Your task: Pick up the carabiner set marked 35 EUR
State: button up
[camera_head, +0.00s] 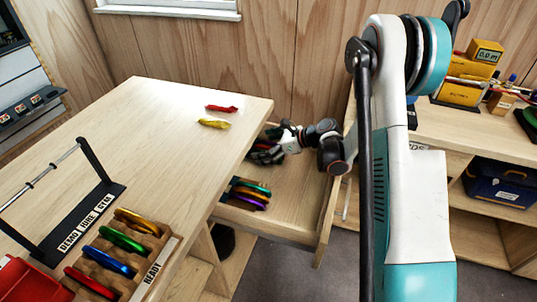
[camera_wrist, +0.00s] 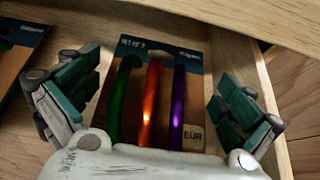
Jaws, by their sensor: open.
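In the wrist view a carabiner set (camera_wrist: 150,60) lies flat on the drawer floor. Its card reads "SET OF 3" and holds a green, an orange and a purple carabiner. A tag at its lower right shows "EUR"; the number cannot be read. My gripper (camera_wrist: 160,98) is open, one finger on each side of this card, with nothing held. Its palm hides the card's lower end. In the head view my gripper (camera_head: 266,151) is over the open drawer. A set with the same colours (camera_head: 250,195) lies in the drawer's near part.
Another card (camera_wrist: 18,55) lies to the left in the drawer. The drawer's side wall (camera_wrist: 272,100) is close beyond the right finger. The table (camera_head: 180,130) beside the drawer holds a red (camera_head: 221,108) and a yellow item (camera_head: 214,124), and a rack of carabiners (camera_head: 125,255).

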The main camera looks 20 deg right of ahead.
jog(key=shift+r, duration=0.1)
jog(key=c, duration=0.8)
jog(key=shift+r, duration=0.1)
